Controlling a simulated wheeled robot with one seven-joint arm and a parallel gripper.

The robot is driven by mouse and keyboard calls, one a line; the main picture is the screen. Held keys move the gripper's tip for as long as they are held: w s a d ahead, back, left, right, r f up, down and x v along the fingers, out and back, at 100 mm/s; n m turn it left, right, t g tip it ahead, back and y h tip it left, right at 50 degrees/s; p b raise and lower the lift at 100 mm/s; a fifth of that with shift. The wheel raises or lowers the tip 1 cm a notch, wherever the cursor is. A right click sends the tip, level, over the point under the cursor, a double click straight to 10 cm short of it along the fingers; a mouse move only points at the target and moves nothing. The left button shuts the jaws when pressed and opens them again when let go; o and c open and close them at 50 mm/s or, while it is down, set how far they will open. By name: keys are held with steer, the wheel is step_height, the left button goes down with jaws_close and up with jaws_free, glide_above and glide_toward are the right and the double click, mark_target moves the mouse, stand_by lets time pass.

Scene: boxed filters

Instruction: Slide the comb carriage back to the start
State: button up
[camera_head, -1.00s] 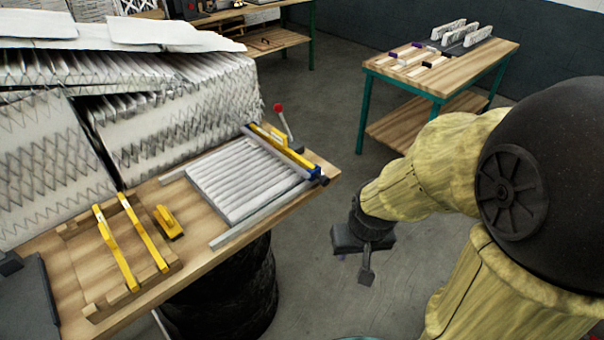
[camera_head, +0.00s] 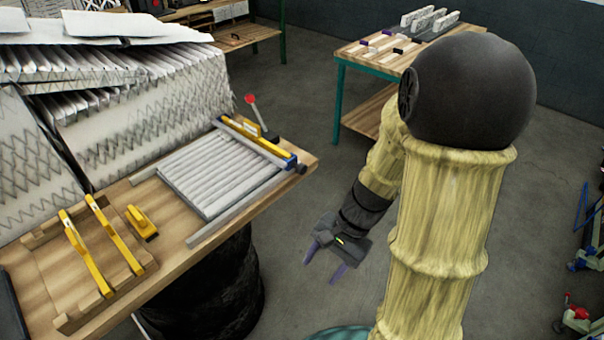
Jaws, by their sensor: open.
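The comb carriage (camera_head: 262,143) is a yellow and blue bar with a raised yellow handle. It lies across the right end of the wooden bench (camera_head: 170,232), at the far end of a white pleated filter pack (camera_head: 215,172). A grey rail (camera_head: 235,212) runs along the near side of the pack. My gripper (camera_head: 324,266) is open and empty, hanging over the floor to the right of the bench, clear of the carriage. Its purple-tinted fingers point down and are apart.
A red-knobbed lever (camera_head: 252,102) stands behind the carriage. A small yellow tool (camera_head: 141,222) and a wooden rack (camera_head: 70,318) with two yellow combs (camera_head: 118,236) are on the bench's left part. Large pleated stacks (camera_head: 150,120) rise behind. A second table (camera_head: 385,60) stands at the back.

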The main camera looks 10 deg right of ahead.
mark_target(304, 170)
steer(key=w+f+m+t+y+b, duration=0.25)
steer(key=w+m+t+y, duration=0.25)
steer(key=w+m+y, duration=0.35)
steer(key=w+d+m+t+h+b, duration=0.2)
steer(key=w+d+m+t+h, duration=0.1)
steer(key=w+d+m+t, duration=0.7)
steer(key=shift+d+m+t, duration=0.5)
steer(key=shift+d+m, duration=0.15)
steer(key=shift+d, duration=0.55)
steer(key=shift+r, duration=0.15)
steer(key=p+x, duration=0.2)
steer(key=x, duration=1.5)
steer(key=shift+w, duration=0.1)
